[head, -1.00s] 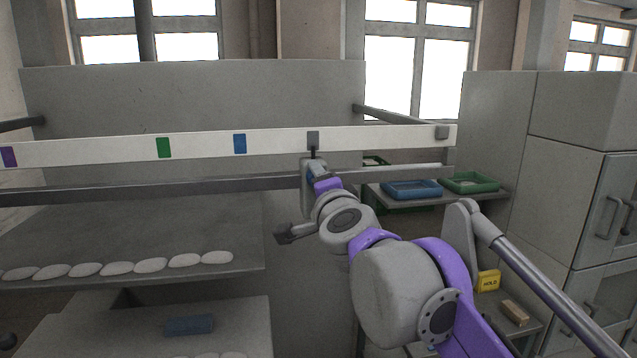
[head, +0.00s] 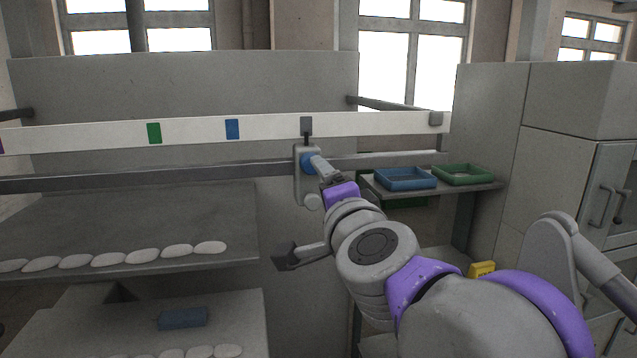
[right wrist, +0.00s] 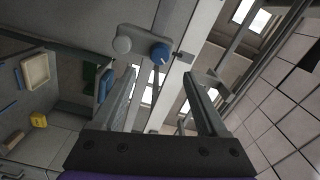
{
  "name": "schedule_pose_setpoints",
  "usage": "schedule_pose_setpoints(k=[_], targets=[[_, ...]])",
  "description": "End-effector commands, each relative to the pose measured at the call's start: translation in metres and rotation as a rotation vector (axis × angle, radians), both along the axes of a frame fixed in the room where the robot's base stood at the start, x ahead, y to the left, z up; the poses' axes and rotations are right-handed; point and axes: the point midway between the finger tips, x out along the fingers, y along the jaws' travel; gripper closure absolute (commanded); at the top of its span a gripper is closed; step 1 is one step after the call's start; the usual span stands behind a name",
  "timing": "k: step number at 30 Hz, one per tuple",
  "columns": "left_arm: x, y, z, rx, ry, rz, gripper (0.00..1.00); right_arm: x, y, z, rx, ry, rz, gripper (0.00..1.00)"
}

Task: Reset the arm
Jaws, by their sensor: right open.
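A grey upright plate arm (head: 305,188) hangs at the long rail below the white strip. It has a blue knob (head: 308,162) at its upper part and a pale round knob (head: 312,202) at its lower end. In the right wrist view the blue knob (right wrist: 160,53) and the pale knob (right wrist: 122,45) show beyond my fingertips. My right gripper (right wrist: 160,82) is open, with nothing between its fingers. In the head view it is just right of the blue knob, its tips partly hidden; I cannot tell whether they touch. My left gripper is not in view.
The white strip (head: 380,124) carries a green (head: 154,133), a blue (head: 232,129) and a grey marker (head: 306,127). Blue (head: 405,180) and green (head: 463,175) trays sit on a right shelf. White oval pieces (head: 142,257) line the left shelf. A yellow sign (head: 482,269) stands lower right.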

Motion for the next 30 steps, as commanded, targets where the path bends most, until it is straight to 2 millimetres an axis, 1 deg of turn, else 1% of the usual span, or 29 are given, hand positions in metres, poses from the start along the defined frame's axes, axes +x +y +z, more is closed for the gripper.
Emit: schedule_pose_setpoints(k=[1,4,13,15,17,20,21,23,24,26,27,29,30], targets=[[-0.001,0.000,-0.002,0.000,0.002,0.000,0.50,-0.005,-0.001,-0.001,0.000,0.000,0.001,0.24],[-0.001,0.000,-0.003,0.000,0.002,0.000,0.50,-0.009,-0.002,0.000,0.000,0.000,0.000,0.24],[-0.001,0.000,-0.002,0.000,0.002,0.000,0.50,-0.010,-0.002,0.001,-0.003,0.000,0.001,0.24],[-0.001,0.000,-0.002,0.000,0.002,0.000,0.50,-0.010,-0.002,-0.006,-0.025,-0.001,0.013,0.24],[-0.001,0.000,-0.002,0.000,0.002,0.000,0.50,-0.011,0.000,-0.021,-0.079,0.003,0.043,0.24],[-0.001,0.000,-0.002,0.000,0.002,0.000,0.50,-0.017,0.001,-0.068,-0.233,0.024,0.122,0.24],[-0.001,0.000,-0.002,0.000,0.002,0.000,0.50,-0.021,0.001,-0.093,-0.311,0.040,0.159,0.24],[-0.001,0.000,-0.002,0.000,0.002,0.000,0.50,-0.030,-0.003,-0.134,-0.429,0.076,0.215,0.24],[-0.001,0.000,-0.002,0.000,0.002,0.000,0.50,-0.038,-0.008,-0.163,-0.505,0.104,0.248,0.24],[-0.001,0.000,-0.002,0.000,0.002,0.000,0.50,-0.050,-0.016,-0.204,-0.611,0.152,0.293,0.24],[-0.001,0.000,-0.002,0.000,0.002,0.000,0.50,-0.059,-0.023,-0.231,-0.676,0.187,0.321,0.24],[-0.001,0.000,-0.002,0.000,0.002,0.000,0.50,-0.073,-0.035,-0.270,-0.770,0.245,0.360,0.24],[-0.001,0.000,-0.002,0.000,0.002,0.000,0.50,-0.084,-0.044,-0.295,-0.827,0.286,0.382,0.24]])
